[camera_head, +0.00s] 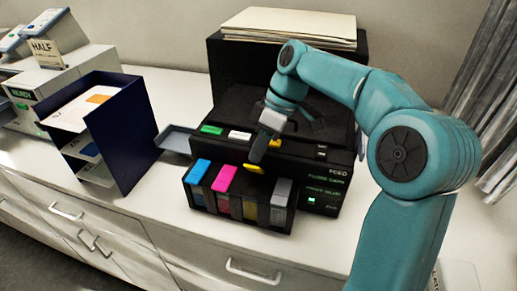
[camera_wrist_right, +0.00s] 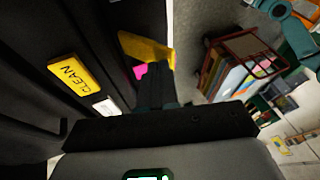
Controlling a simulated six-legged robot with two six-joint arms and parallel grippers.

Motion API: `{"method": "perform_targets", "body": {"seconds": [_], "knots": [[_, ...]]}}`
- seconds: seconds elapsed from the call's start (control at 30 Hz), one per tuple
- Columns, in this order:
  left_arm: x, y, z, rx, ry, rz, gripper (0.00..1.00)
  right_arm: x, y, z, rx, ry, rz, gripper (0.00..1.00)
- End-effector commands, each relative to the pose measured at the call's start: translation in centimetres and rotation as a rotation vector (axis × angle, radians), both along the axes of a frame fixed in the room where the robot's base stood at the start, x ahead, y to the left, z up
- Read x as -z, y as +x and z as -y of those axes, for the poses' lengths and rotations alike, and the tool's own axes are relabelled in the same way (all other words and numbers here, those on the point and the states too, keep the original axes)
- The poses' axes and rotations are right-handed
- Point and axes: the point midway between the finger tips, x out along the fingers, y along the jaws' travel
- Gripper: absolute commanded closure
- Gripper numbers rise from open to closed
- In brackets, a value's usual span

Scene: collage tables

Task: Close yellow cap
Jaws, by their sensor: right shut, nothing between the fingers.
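The yellow cap (camera_head: 253,168) is on the front ink-tank row of the black printer, between the magenta cap (camera_head: 224,179) and the grey cap (camera_head: 282,190). Only a short strip of it shows in the head view. In the right wrist view the yellow cap (camera_wrist_right: 147,48) lies just beyond my fingertips and looks tilted; its exact angle is unclear. My right gripper (camera_head: 258,152) is shut and empty, pointing down just above and behind the cap. The fingers (camera_wrist_right: 156,85) also show in the wrist view. I cannot tell whether they touch the cap. My left gripper is not in view.
The printer (camera_head: 325,175) has green, white and yellow buttons behind the tanks; the yellow CLEAN button (camera_wrist_right: 76,74) is near my fingers. A cyan cap (camera_head: 197,172) is at the left. A dark blue file rack (camera_head: 130,140) stands left. Bare counter (camera_head: 150,225) lies in front.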

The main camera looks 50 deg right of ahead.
Motion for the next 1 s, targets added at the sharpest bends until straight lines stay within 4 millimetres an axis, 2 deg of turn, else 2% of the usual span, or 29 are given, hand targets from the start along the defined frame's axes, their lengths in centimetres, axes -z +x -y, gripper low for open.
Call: {"method": "perform_targets", "body": {"seconds": [0.17, 0.37, 0.8, 1.0], "knots": [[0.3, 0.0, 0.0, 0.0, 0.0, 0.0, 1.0, 0.1, -0.1, -0.1, -0.001, -0.009, 0.005, 1.0], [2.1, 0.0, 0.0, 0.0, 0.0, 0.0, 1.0, 0.6, -0.4, -0.7, -0.003, -0.065, 0.037, 1.0], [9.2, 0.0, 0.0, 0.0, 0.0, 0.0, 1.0, 2.8, -1.9, -3.7, -0.009, -0.387, 0.208, 1.0], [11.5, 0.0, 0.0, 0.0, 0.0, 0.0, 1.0, 3.9, -2.5, -4.9, -0.009, -0.546, 0.291, 1.0]]}}
